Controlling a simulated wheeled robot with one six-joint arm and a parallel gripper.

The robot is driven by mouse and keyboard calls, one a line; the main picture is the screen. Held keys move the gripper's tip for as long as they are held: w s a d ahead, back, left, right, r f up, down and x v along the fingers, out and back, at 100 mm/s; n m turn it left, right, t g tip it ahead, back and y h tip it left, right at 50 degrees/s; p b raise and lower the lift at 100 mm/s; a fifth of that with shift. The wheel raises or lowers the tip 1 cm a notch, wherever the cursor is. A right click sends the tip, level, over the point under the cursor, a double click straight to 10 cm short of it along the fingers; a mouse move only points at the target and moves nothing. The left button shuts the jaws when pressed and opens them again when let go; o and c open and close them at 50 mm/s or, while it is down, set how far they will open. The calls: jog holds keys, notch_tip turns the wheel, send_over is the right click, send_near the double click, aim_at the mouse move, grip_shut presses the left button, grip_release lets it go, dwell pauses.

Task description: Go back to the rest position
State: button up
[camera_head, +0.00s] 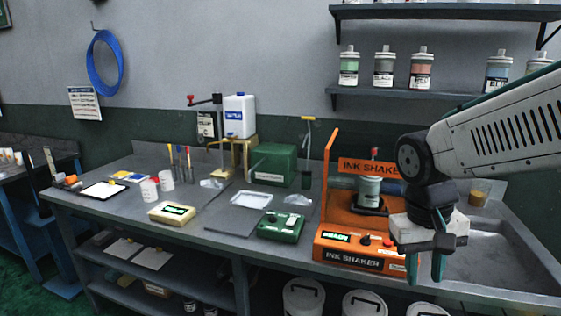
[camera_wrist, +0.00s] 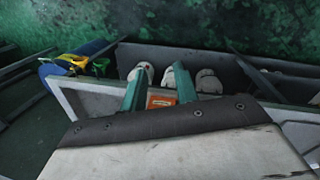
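My gripper (camera_head: 425,275) hangs down at the right in the head view, in front of the orange ink shaker (camera_head: 343,257) and the sink. Its two teal fingers stand apart with nothing seen between them. My arm comes in from the right edge. In the wrist view the fingers of my gripper (camera_wrist: 160,82) are also spread, with an orange patch showing behind the gap. A jar (camera_head: 369,190) sits in the ink shaker, away from my gripper, which hides part of the shaker's right side.
The grey bench (camera_head: 233,222) carries a green control box (camera_head: 281,227), a green machine (camera_head: 273,164), a cream box (camera_head: 172,213) and a white tray (camera_head: 251,200). The sink (camera_head: 490,255) lies at the right. Ink jars stand on the wall shelf (camera_head: 430,96). White buckets (camera_head: 303,297) stand below.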

jog(key=s+d+r+t+y, duration=0.1)
jog(key=s+r+t, duration=0.1)
jog(key=s, duration=1.1)
jog(key=shift+d+r+n+y, duration=0.3)
jog(key=shift+d+r, duration=0.05)
jog(key=shift+r, duration=0.15)
